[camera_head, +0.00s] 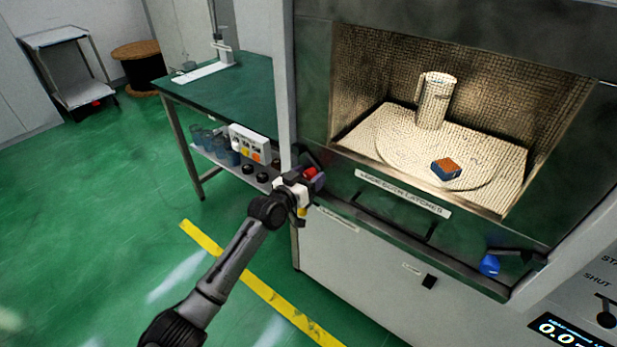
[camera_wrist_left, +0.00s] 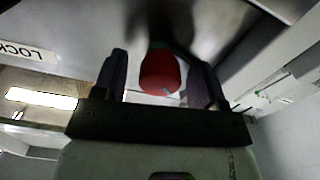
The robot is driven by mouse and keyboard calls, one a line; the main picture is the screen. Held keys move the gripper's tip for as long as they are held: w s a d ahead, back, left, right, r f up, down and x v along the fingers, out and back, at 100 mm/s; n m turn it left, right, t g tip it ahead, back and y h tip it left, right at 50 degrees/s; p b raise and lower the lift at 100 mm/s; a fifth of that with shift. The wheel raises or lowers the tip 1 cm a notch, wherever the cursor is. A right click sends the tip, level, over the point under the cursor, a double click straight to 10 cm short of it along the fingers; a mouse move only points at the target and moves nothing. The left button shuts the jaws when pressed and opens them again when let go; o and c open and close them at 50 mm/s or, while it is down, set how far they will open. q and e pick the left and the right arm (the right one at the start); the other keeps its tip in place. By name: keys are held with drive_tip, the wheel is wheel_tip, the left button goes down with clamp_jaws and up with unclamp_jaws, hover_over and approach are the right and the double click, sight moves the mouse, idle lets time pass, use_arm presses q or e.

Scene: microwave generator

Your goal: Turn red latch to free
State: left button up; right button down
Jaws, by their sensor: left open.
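The red latch (camera_head: 310,172) is at the left end of the dark ledge below the microwave chamber's opening. My left gripper (camera_head: 312,180) is at the latch, its arm coming up from the lower left. In the left wrist view the rounded red latch knob (camera_wrist_left: 160,72) sits between the two dark fingers of my left gripper (camera_wrist_left: 162,85). The jaws are open, with a visible gap on either side of the knob. The latch's pivot and the part behind the knob are in shadow. My right gripper is not in view.
A blue latch (camera_head: 489,265) is at the ledge's right end. The open chamber holds a mug-like cylinder (camera_head: 436,100) and a small brown-and-blue block (camera_head: 446,168). A green-topped bench (camera_head: 215,90) stands left of the machine. The green floor at left is largely clear.

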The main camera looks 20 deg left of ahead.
use_arm(q)
drive_tip(key=shift+c, duration=0.4)
drive_tip(key=c, duration=0.9)
drive_tip(key=shift+o, duration=0.2)
drive_tip(key=n+p, duration=0.2)
drive_tip(key=n, duration=0.1)
drive_tip(key=shift+r, duration=0.1)
drive_tip(key=n+p, duration=0.1)
drive_tip(key=n, duration=0.3)
drive_tip(key=shift+n, duration=0.3)
drive_tip(key=n+p, duration=0.1)
drive_tip(key=n, duration=0.4)
drive_tip(key=shift+n+p, duration=0.3)
drive_tip(key=shift+p, duration=0.1)
drive_tip(key=shift+n+p, duration=0.7)
drive_tip(key=shift+n, duration=1.8)
